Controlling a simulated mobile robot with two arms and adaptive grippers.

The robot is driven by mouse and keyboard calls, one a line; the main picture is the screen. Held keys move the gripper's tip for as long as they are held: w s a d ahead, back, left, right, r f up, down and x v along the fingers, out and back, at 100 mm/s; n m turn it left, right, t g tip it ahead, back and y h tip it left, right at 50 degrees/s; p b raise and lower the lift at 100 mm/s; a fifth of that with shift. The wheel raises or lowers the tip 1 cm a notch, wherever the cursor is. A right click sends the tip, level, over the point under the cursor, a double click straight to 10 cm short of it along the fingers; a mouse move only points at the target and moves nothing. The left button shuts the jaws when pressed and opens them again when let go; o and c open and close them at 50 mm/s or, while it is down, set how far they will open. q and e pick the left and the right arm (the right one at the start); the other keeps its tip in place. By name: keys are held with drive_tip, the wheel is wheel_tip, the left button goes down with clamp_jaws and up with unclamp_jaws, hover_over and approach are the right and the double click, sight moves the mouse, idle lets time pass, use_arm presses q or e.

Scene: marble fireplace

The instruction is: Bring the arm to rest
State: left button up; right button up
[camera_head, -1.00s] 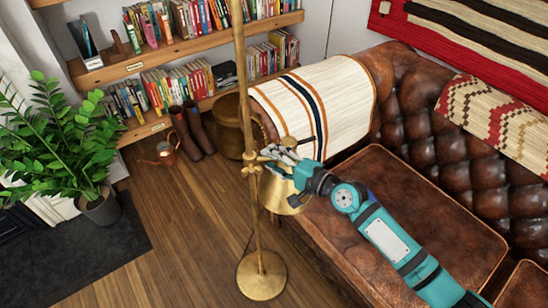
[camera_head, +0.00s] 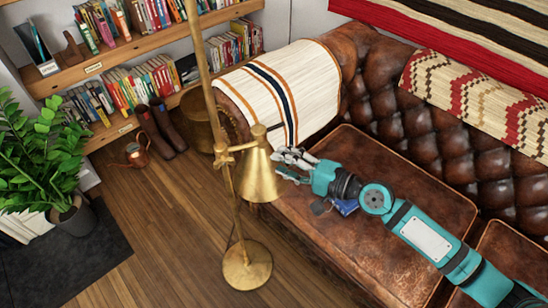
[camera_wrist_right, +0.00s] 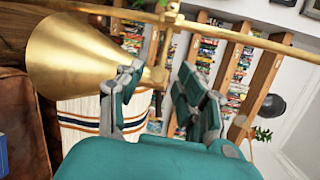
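My right arm comes in from the lower right over the leather sofa (camera_head: 365,175). Its teal right gripper (camera_head: 284,165) is beside the brass lamp shade (camera_head: 259,182), on the shade's right. In the right wrist view the gripper's fingers (camera_wrist_right: 160,95) stand apart with nothing held between them. The lamp shade (camera_wrist_right: 85,55) and its brass pole (camera_wrist_right: 235,35) show beyond the fingers. I cannot tell whether the fingers touch the lamp. My left gripper is not in view.
The lamp's round base (camera_head: 247,266) stands on the wooden floor (camera_head: 165,225). A blue item (camera_head: 345,207) lies on the sofa under my arm. A striped blanket (camera_head: 275,95) covers the sofa arm. A potted plant (camera_head: 40,165) and a bookshelf (camera_head: 100,72) are at left.

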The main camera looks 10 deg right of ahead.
idle(0.5)
